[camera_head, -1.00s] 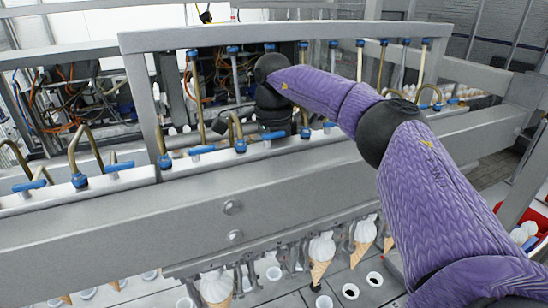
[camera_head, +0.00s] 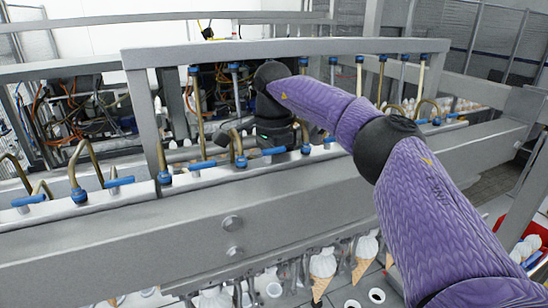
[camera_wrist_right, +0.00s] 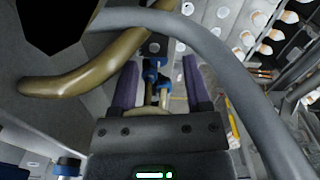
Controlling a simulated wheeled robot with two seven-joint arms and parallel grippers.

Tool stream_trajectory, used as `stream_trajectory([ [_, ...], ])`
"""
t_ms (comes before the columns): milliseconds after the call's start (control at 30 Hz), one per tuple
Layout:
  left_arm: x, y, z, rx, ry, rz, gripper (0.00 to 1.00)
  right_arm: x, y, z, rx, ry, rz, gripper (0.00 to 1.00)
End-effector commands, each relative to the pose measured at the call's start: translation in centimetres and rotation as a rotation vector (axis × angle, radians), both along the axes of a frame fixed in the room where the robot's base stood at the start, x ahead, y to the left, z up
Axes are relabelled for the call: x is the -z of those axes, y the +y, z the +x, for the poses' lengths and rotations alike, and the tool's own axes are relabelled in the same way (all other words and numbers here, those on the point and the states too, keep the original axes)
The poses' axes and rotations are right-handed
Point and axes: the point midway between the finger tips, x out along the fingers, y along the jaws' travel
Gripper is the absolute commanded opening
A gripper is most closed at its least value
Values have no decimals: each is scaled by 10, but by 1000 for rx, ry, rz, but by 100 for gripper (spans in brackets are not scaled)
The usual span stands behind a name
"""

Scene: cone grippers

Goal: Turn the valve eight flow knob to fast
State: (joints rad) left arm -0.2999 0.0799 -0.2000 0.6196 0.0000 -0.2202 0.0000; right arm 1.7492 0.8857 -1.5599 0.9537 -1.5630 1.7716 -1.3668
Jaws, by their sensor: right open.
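A row of valves with blue knobs runs along the grey rail (camera_head: 330,181) in the head view. I cannot read any number that marks valve eight. One blue T-shaped knob (camera_head: 268,152) sits just below my right wrist. My right arm, in a purple sleeve, reaches over the rail from the right. Its fingers are hidden in the head view. In the right wrist view my right gripper (camera_wrist_right: 161,82) is open, with a purple finger on each side. A small blue fitting (camera_wrist_right: 152,76) with brass shows between the fingers; contact cannot be told. My left gripper is not in view.
A curved brass pipe (camera_wrist_right: 85,70) and a grey tube (camera_wrist_right: 245,80) pass close by the gripper in the right wrist view. A grey frame bar (camera_head: 200,53) stands behind the valves. Ice cream cones (camera_head: 322,265) hang below the rail.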

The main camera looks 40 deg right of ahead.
Motion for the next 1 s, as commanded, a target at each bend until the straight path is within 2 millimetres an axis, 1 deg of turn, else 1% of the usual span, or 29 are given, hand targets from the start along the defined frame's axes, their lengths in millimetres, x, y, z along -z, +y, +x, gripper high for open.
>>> stream_trajectory([
  [67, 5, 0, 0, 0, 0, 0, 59, -16, 1, 1, 2, -6, 1, 61],
  [100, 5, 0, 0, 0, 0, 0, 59, -27, 0, 1, 2, -6, 1, 61],
  [167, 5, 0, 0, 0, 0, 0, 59, -42, 1, 1, 1, -5, 2, 61],
  [200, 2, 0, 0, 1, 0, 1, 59, -54, 1, 2, 2, -5, 0, 61],
  [300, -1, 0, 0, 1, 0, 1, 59, -73, 0, 2, 1, -3, 2, 61],
  [400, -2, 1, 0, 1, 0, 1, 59, -84, 0, 2, 1, -1, 1, 61],
  [533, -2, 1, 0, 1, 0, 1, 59, -88, 0, 1, 0, 0, 2, 61],
  [900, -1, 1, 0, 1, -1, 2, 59, -86, 0, 2, 2, -5, 8, 61],
  [933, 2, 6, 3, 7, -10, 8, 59, -82, 2, 3, 7, -18, 27, 61],
  [967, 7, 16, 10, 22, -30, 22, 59, -76, 4, 5, 18, -41, 66, 61],
  [1000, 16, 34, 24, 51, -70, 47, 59, -65, 10, 11, 46, -99, 154, 61],
])
